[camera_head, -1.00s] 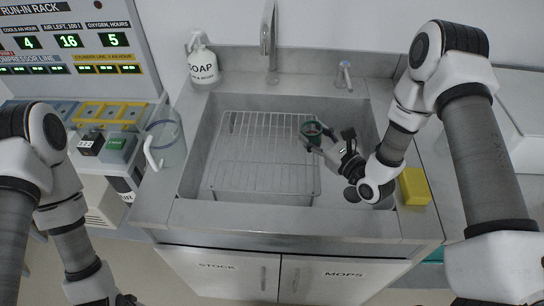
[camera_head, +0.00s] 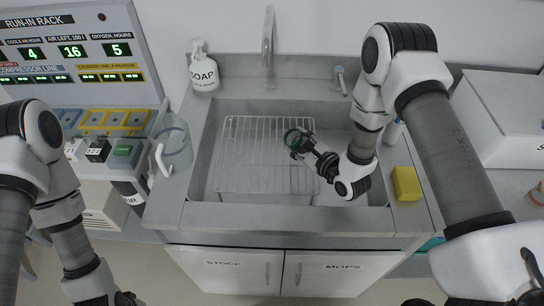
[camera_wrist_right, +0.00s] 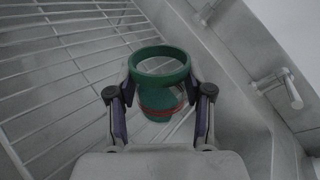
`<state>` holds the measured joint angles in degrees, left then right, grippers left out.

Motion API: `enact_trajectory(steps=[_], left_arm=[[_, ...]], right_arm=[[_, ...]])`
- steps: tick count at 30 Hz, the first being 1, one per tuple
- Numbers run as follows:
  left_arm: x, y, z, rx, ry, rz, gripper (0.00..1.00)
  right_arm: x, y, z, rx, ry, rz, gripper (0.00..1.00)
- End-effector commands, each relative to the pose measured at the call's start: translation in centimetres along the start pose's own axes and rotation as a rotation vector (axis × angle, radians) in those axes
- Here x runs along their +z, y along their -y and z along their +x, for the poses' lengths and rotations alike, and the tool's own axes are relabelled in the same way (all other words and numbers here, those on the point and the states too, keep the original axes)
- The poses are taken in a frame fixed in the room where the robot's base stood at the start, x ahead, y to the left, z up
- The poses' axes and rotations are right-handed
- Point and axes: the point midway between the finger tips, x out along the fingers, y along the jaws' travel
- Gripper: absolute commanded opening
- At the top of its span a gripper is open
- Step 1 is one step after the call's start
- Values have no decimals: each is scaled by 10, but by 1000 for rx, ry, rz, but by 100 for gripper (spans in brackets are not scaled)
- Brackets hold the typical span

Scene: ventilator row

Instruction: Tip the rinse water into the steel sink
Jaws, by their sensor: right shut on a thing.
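My right gripper (camera_head: 302,147) is shut on a green cup (camera_head: 292,136) above the right part of the steel sink (camera_head: 280,217). In the right wrist view the cup (camera_wrist_right: 160,97) sits between the two fingers (camera_wrist_right: 160,92). It has a thick green rim and a red band lower down. Its mouth is turned partly toward the wrist camera. I cannot tell whether water is in it, and no stream shows. My left gripper (camera_head: 127,299) is only partly in view at the bottom edge, so its jaws cannot be read.
A wire rack (camera_head: 262,192) covers the sink's left and middle. A tap (camera_head: 269,45) and a small lever (camera_head: 340,78) stand behind. A soap bottle (camera_head: 204,72) and clear jug (camera_head: 174,147) are left, a yellow sponge (camera_head: 406,184) right.

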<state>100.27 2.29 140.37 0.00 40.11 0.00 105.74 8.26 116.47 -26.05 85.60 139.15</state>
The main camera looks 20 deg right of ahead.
Motion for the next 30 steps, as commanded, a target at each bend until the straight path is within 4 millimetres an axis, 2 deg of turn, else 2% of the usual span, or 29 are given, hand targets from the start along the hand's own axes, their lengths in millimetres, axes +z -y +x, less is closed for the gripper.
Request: enact_trajectory(steps=[1, 7, 30], left_arm=[[0, 0, -6, 0, 0, 0, 0], [0, 0, -5, 0, 0, 0, 0], [0, 0, -14, 0, 0, 0, 0]], right_arm=[[4, 0, 0, 3, -8, -21, 21], [-1, -9, 1, 5, -43, -108, 21], [2, -14, -1, 6, -80, -207, 21]])
